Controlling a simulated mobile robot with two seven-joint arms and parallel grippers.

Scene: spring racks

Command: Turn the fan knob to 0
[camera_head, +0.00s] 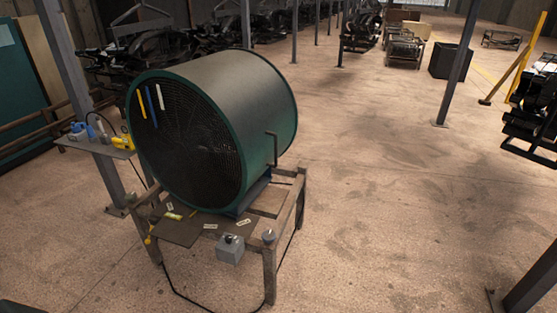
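A small grey box (230,253) is at the table's front edge, with a small dark knob (229,238) on top. The knob's setting is too small to read. Small white labels (210,226) lie near it. A small round grey object (268,236) sits on the table's front right corner. Neither of my grippers is in view.
A small shelf (92,147) with blue and yellow tools stands left of the fan, by a grey post (72,70). A dark cable (190,299) hangs below the table. Racks and a black bin (450,61) are farther back. The floor right of the table is clear.

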